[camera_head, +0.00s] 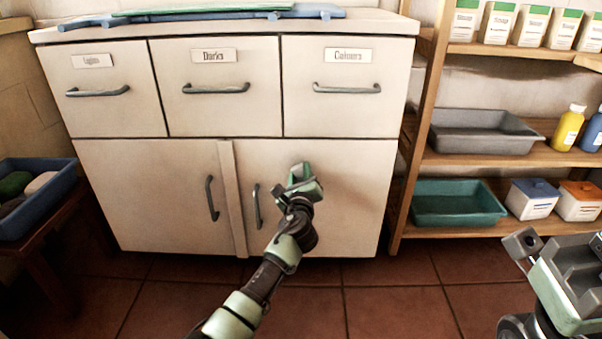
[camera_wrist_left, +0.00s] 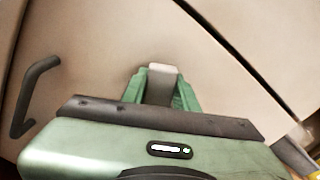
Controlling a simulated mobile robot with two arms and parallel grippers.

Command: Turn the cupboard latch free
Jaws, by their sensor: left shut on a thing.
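The white cupboard (camera_head: 150,200) has two lower doors with dark vertical handles. My left gripper (camera_head: 300,176) is in front of the upper part of the right door (camera_head: 352,200), right of that door's handle (camera_head: 257,206). In the left wrist view its green fingers (camera_wrist_left: 162,84) are shut on a small pale piece, which looks like the latch (camera_wrist_left: 164,69). Only the piece's end shows; the fingers hide the rest, and I cannot tell its turn. Both doors look closed. Part of my right arm (camera_head: 565,280) shows at the lower right; its jaws are not clear.
Three closed drawers with labels and handles are above the doors. A wooden shelf (camera_head: 480,158) with trays, bottles and boxes stands at the right. A blue bin (camera_head: 45,205) on a stand is at the left. The tiled floor before the cupboard is clear.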

